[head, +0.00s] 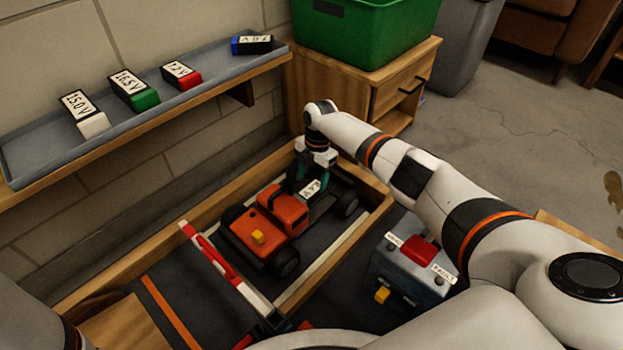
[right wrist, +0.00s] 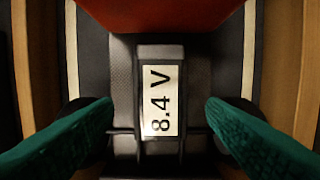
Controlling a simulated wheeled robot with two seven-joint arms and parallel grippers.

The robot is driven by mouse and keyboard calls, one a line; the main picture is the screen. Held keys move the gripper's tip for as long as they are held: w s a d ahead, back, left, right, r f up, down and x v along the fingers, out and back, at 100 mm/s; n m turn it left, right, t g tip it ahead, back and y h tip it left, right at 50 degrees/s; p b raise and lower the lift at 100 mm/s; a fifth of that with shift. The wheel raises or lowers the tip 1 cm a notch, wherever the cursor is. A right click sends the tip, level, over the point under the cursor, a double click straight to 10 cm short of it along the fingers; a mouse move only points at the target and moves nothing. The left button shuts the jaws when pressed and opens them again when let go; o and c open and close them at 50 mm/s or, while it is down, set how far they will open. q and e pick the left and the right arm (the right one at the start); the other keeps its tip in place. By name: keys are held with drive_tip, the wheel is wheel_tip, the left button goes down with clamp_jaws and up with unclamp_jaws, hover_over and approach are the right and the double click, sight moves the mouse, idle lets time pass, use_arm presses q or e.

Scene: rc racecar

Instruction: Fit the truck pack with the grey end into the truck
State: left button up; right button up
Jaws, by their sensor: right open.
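The orange and black truck (head: 283,212) stands in a wood-framed bay on the bench. A pack labelled 8.4 V (head: 311,187) lies in the truck's rear bed, behind the orange cab. My right gripper (head: 314,177) is right over the pack. Its teal fingers, also in the right wrist view (right wrist: 158,108), are open, one on each side and apart from it. My left gripper is out of view.
A grey shelf (head: 35,148) holds packs with white (head: 95,125), green (head: 146,101), red (head: 190,81) and blue (head: 236,45) ends. A grey box with a red button (head: 421,251) stands right of the bay. A green bin (head: 365,30) sits on a wooden cabinet behind.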

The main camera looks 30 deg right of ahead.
sight(315, 186)
wheel_tip(315, 186, up, 8)
drive_tip(key=d+p, duration=0.1)
drive_tip(key=p, duration=0.3)
drive_tip(key=shift+w, duration=0.2)
